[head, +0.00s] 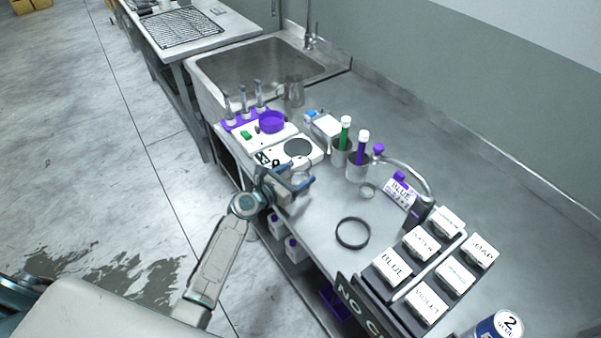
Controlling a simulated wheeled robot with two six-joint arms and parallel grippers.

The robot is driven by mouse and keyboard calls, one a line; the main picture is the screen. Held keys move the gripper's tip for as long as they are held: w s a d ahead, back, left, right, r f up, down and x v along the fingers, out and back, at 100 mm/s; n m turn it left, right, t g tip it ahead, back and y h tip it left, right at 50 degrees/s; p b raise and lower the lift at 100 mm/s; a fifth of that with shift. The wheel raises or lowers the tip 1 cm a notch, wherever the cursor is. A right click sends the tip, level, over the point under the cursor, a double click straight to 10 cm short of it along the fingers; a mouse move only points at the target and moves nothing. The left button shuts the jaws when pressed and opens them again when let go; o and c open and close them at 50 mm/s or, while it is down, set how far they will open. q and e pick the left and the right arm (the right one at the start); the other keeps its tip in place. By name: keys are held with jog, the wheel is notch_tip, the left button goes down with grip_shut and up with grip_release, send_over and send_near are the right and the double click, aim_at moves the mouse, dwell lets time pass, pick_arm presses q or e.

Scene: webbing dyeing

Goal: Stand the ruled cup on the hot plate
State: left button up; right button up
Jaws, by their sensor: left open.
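The hot plate (298,147) is a white box with a dark round disc on top, standing on the steel bench; the disc looks bare. A clear cup (302,174), seemingly the ruled cup, stands just in front of it; its markings are too small to read. My left gripper (300,185) is open at this cup, low over the bench's front edge. The fingers partly hide the cup, and I cannot tell whether they touch it. My right gripper is not in view.
A white scale with a purple dish (271,121) stands left of the hot plate. Metal beakers (357,168) with green and purple tubes stand to its right. A black ring (353,232) lies on otherwise clear bench. Labelled boxes (392,265) fill the near right; a sink (262,70) is behind.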

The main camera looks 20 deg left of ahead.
aim_at(307, 159)
pick_arm(q)
jog(key=shift+x, duration=1)
jog(key=shift+c, duration=0.2)
jog(key=c, duration=0.9)
jog(key=shift+o, duration=0.2)
jog(key=shift+r, duration=0.1)
jog(key=shift+s+r, duration=0.1)
jog(key=shift+r, duration=1.65)
jog(key=s+r+b, duration=0.1)
jog(key=s, duration=1.5)
jog(key=shift+a+r+b, duration=0.15)
jog(key=shift+a+b, duration=0.15)
jog(key=shift+a, duration=0.05)
